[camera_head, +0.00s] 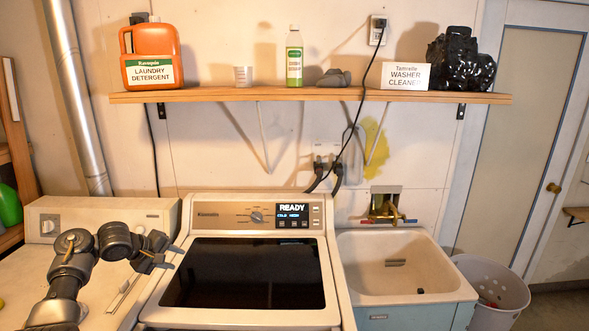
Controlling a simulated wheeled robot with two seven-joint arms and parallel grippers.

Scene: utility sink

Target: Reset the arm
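My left arm comes in from the lower left, over the white dryer top. My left gripper (164,258) points right, near the left edge of the washer (250,278), above the gap between the two machines. Its fingers are small and dark here, and I cannot tell whether they are open or shut. I see nothing clearly held in it. My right arm and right gripper are not in view.
A shelf (330,97) above holds orange laundry detergent (150,52), a cup (243,76), a green bottle (294,58) and a cleaner box (405,77). A sink (360,265) stands right of the washer, with a bin (495,285) beside it. The washer's dark lid is clear.

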